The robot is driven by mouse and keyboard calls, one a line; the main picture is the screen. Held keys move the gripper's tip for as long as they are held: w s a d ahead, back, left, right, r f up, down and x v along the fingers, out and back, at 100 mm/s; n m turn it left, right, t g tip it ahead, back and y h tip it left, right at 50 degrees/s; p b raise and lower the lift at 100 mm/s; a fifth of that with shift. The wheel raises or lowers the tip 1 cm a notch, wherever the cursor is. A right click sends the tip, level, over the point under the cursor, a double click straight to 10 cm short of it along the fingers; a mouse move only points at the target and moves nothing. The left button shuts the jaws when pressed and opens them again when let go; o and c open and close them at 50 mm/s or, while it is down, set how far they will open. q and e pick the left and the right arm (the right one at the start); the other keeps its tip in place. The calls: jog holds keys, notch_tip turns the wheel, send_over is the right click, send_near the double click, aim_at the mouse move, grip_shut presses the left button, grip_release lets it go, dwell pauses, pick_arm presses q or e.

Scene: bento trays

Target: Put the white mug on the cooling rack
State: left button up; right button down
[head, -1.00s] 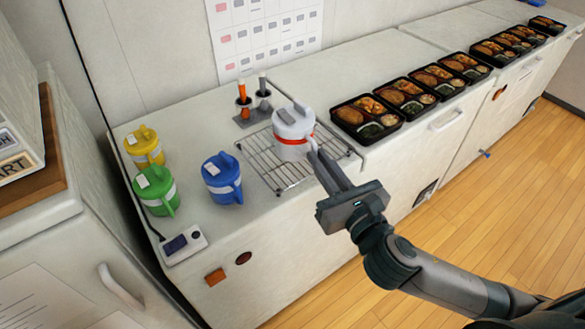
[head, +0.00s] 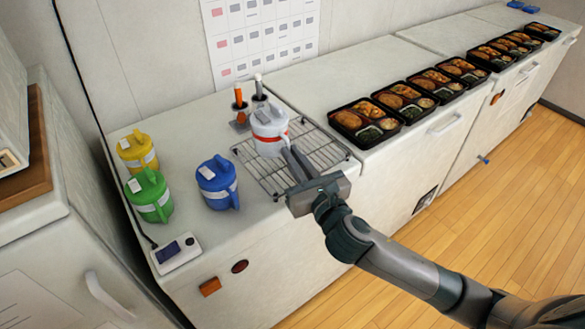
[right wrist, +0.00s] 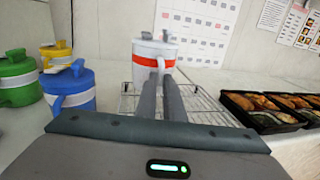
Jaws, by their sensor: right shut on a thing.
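The white mug (head: 269,131), lidded with an orange-red band, is upright over the back left part of the wire cooling rack (head: 330,152). I cannot tell whether its base touches the wires. My right gripper (head: 290,152) is shut on the mug's handle from the front. In the right wrist view the mug (right wrist: 150,68) stands at the tips of the gripper's fingers (right wrist: 161,88), with the rack (right wrist: 205,108) around and below it. My left gripper is not in view.
Blue (head: 217,183), green (head: 149,195) and yellow (head: 137,151) mugs stand left of the rack. A holder (head: 240,124) with two upright tools is behind the white mug. A small display device (head: 174,253) lies at the front left. Several bento trays (head: 364,124) line the counter at right.

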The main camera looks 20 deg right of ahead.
jog(key=shift+w, duration=0.2)
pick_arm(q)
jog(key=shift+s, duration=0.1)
pick_arm(e)
notch_tip(320, 180, down, 4)
jog(key=shift+r, duration=0.25)
jog(key=shift+f, duration=0.25)
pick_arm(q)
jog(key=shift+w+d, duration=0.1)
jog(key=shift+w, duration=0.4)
